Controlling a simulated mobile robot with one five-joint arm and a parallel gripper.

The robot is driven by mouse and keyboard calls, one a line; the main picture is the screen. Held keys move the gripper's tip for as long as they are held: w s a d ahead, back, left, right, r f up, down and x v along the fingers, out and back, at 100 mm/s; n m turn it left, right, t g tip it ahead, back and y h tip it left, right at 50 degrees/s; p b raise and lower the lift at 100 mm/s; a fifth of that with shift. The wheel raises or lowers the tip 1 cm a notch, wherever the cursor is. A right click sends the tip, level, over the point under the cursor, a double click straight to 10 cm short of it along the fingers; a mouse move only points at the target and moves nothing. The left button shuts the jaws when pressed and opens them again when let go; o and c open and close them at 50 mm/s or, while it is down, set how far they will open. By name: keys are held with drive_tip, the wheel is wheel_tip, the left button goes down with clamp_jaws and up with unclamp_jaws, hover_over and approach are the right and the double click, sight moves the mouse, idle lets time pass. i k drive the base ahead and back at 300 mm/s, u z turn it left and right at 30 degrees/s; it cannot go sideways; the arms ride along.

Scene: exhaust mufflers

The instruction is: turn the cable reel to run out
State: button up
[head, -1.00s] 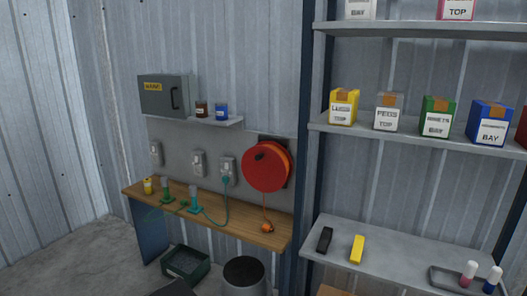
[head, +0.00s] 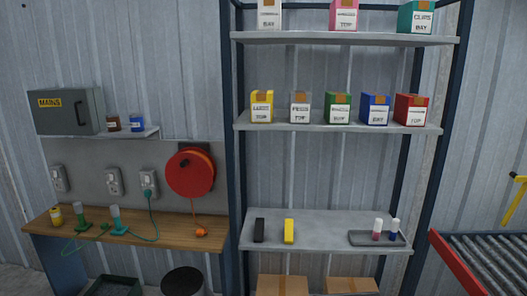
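The cable reel (head: 190,173) is a red disc with a dark knob near its upper left edge. It is mounted on the grey wall panel above the right end of the wooden bench. An orange cable hangs from it to an orange plug end (head: 201,232) at the bench top. My gripper is not in view.
The wooden bench (head: 150,232) holds two green-based items and a yellow pot. A shelf rack (head: 320,222) with labelled boxes stands right of the reel. A stool (head: 182,281) and a dark crate (head: 113,287) are under the bench front. A roller conveyor (head: 485,262) is at far right.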

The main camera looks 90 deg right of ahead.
sight(191, 173)
drive_tip(key=z, duration=1.7)
drive_tip(key=k, duration=0.25)
drive_tip(key=z, duration=0.9)
drive_tip(key=k, duration=0.8)
drive_tip(key=u, duration=0.2)
drive_tip(key=i, duration=0.9)
drive_tip(key=z, duration=0.1)
drive_tip(key=k, duration=1.25)
drive_tip(key=z, duration=0.15)
drive_tip(key=i, duration=1.15)
drive_tip(key=u, duration=0.15)
